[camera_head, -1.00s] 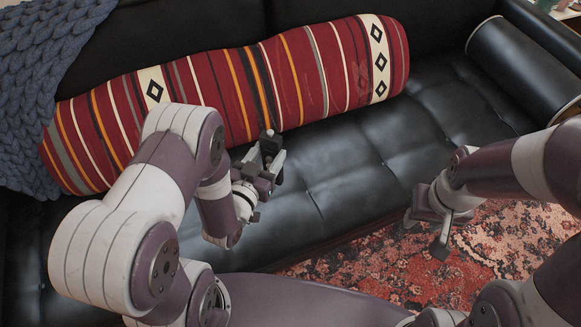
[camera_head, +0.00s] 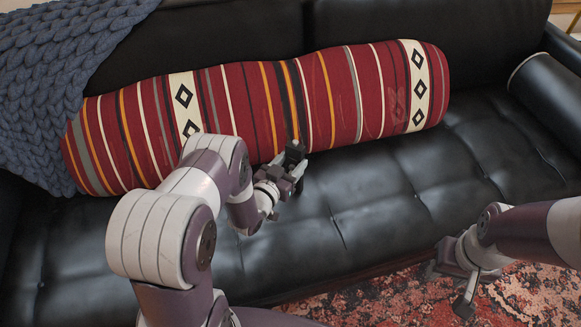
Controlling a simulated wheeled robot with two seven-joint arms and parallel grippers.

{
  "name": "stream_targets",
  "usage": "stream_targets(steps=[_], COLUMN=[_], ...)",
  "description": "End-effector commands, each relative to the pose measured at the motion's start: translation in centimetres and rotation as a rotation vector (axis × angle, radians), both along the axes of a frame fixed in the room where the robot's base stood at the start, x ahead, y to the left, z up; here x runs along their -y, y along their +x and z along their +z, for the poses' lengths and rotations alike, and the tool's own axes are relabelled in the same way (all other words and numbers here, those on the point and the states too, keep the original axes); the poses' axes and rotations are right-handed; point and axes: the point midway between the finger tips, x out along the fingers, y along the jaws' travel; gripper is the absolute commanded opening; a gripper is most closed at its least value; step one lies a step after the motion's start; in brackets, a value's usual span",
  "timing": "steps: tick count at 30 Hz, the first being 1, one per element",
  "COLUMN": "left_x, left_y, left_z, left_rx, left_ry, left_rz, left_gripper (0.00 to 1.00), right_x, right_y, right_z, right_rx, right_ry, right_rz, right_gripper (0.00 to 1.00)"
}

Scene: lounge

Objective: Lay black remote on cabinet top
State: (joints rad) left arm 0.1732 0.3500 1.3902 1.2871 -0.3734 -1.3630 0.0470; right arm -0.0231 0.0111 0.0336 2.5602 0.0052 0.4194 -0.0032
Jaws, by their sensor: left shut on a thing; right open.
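My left gripper (camera_head: 288,170) is shut on a small dark thing at its tips, which looks like the black remote (camera_head: 295,153). Little of it shows between the fingers, and it is dark against the striped cushion behind. This gripper is above the black sofa seat, close in front of the cushion's lower edge. My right gripper (camera_head: 449,290) is open and empty at the lower right, in front of the sofa and over the rug. No cabinet top is in view.
A black leather sofa (camera_head: 385,205) fills most of the view. A long red striped cushion (camera_head: 345,95) lies along its back. A blue knitted throw (camera_head: 45,90) hangs at the left. A black bolster (camera_head: 550,90) is at the right. A patterned red rug (camera_head: 375,305) lies in front.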

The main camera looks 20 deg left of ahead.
Motion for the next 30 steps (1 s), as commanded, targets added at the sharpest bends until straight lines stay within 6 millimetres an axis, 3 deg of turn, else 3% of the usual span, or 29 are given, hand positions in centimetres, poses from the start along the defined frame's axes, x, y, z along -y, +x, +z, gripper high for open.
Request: stream_targets(steps=[8,9,10,11,21,30], left_x=[0.0,0.0,0.0,0.0,-0.1,-1.7], left_y=[0.0,0.0,0.0,0.0,-0.4,-7.7], left_z=[-0.2,-0.1,-0.1,-0.1,0.4,1.4], left_rx=[0.0,-0.002,-0.002,-0.001,-0.003,-0.004], left_ry=[0.001,0.0,0.0,0.0,0.001,0.0], left_rz=[0.001,0.001,0.001,0.001,0.002,0.005], left_gripper=[0.24,0.66,0.76,0.78,0.78,0.78], right_x=[0.0,0.0,0.0,0.0,0.0,0.0], right_y=[0.0,0.0,0.0,0.0,0.0,0.0], right_z=[-0.2,0.0,0.0,0.0,0.6,3.0], right_rx=[0.001,0.001,0.001,0.001,0.001,0.001], right_ry=[0.0,0.0,0.0,0.0,0.0,0.0], right_rz=[0.0,0.0,0.0,0.0,0.0,0.0], right_gripper=[0.43,0.43,0.43,0.43,0.43,0.43])
